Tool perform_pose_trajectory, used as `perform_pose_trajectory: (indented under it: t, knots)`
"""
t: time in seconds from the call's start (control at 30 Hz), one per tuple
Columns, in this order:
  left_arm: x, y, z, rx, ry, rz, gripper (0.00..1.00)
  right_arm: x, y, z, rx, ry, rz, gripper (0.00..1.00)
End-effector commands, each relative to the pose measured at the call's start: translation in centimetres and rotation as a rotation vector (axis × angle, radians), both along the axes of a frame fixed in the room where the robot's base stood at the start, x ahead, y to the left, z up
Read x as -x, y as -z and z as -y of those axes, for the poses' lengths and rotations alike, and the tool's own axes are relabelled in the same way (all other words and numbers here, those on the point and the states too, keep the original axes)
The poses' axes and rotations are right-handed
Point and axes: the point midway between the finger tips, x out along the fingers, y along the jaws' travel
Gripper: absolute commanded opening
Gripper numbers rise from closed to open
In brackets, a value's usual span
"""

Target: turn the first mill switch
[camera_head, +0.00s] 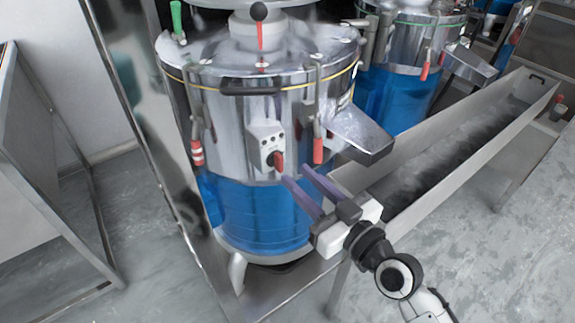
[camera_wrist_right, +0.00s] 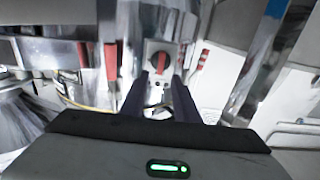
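The first mill (camera_head: 245,120) is a steel drum with a blue lower part, at the centre left of the head view. Its switch (camera_head: 276,160) is a red knob on a small grey plate on the drum's front. The switch also shows upright in the right wrist view (camera_wrist_right: 160,61), beyond the fingertips. My right gripper (camera_head: 294,172) is open and empty, with its two dark purple fingers pointing at the switch. In the right wrist view the knob appears between the two fingertips (camera_wrist_right: 160,78). Contact cannot be told. My left gripper is not in view.
Red-handled clamps (camera_head: 317,145) hang beside the switch. A metal spout (camera_head: 358,135) juts out to the right of it. A long trough (camera_head: 450,150) of dark material runs to the right. A second mill (camera_head: 400,75) stands behind. A steel post (camera_head: 150,130) rises at left.

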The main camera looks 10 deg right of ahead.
Motion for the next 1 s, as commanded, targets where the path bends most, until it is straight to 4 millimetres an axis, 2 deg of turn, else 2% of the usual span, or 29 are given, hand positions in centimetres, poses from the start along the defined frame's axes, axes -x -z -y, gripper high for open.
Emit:
perform_pose_trajectory:
  t: [0.1, 0.3, 0.67, 0.83, 1.0]
  knots:
    - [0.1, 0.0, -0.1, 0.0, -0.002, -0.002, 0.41, -2.0, -0.1, -1.1, -0.004, 0.001, 0.0, 0.28]
    - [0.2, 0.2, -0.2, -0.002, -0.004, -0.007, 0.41, -4.0, 0.0, -2.1, 0.0, 0.001, -0.001, 0.28]
    - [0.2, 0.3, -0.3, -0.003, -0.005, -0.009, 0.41, -4.5, 0.1, -2.4, 0.001, 0.0, -0.002, 0.28]
    - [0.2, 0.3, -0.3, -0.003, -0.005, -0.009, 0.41, -4.5, 0.1, -2.3, 0.001, 0.0, -0.002, 0.01]
    - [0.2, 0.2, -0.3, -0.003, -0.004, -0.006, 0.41, -4.5, 0.1, -2.3, 0.0, 0.0, -0.002, 0.0]
